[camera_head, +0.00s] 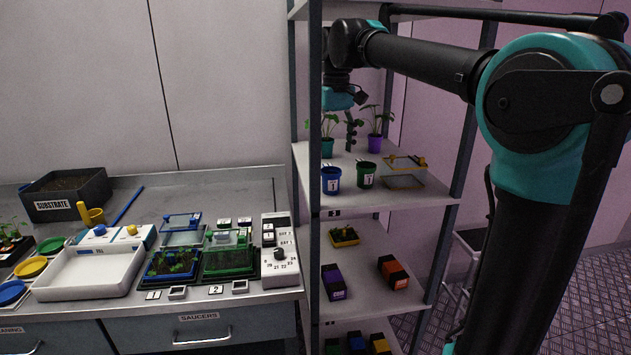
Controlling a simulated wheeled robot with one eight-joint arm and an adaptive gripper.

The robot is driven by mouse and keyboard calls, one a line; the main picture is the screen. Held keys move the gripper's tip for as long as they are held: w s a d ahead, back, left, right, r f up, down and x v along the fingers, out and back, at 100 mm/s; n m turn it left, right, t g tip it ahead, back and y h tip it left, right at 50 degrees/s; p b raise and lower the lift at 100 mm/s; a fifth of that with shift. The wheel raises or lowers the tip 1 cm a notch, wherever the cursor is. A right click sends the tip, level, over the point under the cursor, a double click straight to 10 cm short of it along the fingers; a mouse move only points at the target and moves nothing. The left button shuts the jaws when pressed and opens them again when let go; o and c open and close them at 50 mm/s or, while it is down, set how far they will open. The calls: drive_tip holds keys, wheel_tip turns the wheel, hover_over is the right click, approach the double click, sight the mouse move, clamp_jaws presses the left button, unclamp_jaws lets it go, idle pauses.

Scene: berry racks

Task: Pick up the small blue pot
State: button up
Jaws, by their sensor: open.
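The small blue pot (331,181) stands upright at the front left of the rack's upper middle shelf (428,192), close to the rack's post. It has a white label on its front. My gripper (348,138) hangs above and behind the pot, pointing down, apart from it. Its jaws are open, with nothing visibly held.
A dark green pot (366,176) stands just right of the blue pot. Behind are a teal pot with a plant (327,147) and a purple pot with a plant (375,143). The rack post (314,240) stands close at left.

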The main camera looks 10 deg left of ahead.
sight(332, 172)
drive_tip(key=f, duration=0.7)
drive_tip(key=shift+w+a+f, duration=0.1)
drive_tip(key=shift+a+f, duration=0.15)
drive_tip(key=shift+a, duration=0.05)
drive_tip(key=shift+c, duration=0.3)
drive_tip(key=c, duration=1.2)
